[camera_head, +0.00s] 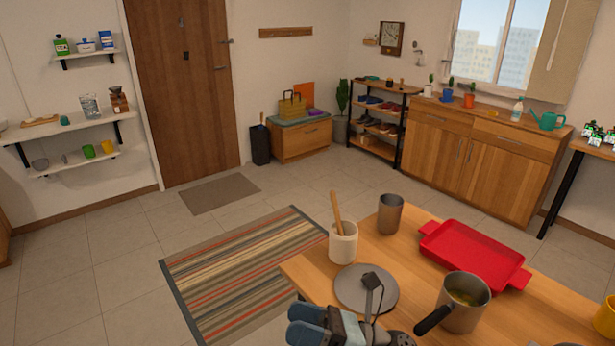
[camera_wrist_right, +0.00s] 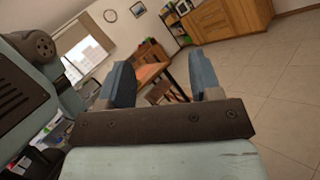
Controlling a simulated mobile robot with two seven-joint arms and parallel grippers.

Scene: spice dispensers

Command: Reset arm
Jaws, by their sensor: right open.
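My right gripper (camera_head: 302,324) shows at the bottom of the head view, low over the near left edge of the wooden table. In the right wrist view, its two blue fingers (camera_wrist_right: 162,75) stand well apart with nothing between them. The gripper is open and empty. My left gripper is not in view.
On the table (camera_head: 408,262) are a utensil crock (camera_head: 343,246), a metal cup (camera_head: 390,214), a red tray (camera_head: 474,254), a grey disc (camera_head: 352,291), a pot (camera_head: 465,302) and a yellow mug (camera_head: 606,316).

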